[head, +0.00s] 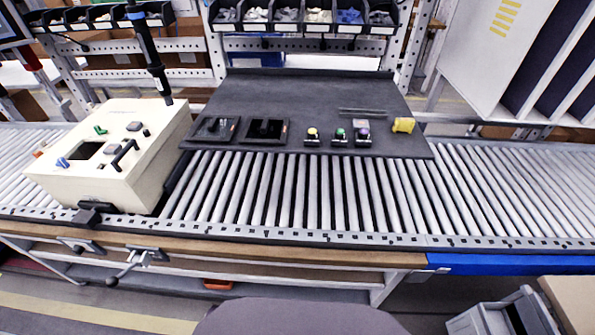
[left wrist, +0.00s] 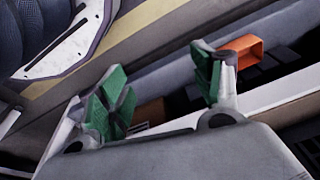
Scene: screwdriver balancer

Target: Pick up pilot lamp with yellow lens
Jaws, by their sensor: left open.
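The pilot lamp with the yellow lens (head: 312,132) stands on the dark mat (head: 290,92) on the roller conveyor. It is the leftmost of a row of three small lamps. A green-lens lamp (head: 339,135) and a purple-lens lamp (head: 362,134) stand to its right. My left gripper (left wrist: 162,92) shows only in the left wrist view, with its green-padded fingers apart and nothing between them. It is away from the lamps, which are not in that view. My right gripper is in neither view.
A cream control box (head: 150,125) stands left of the mat, with a screwdriver (head: 150,55) hanging above it. Two dark square parts (head: 214,130) lie left of the lamps. A yellow part (head: 403,125) lies to their right. Bins (head: 304,18) line the back. The rollers (head: 300,190) in front are clear.

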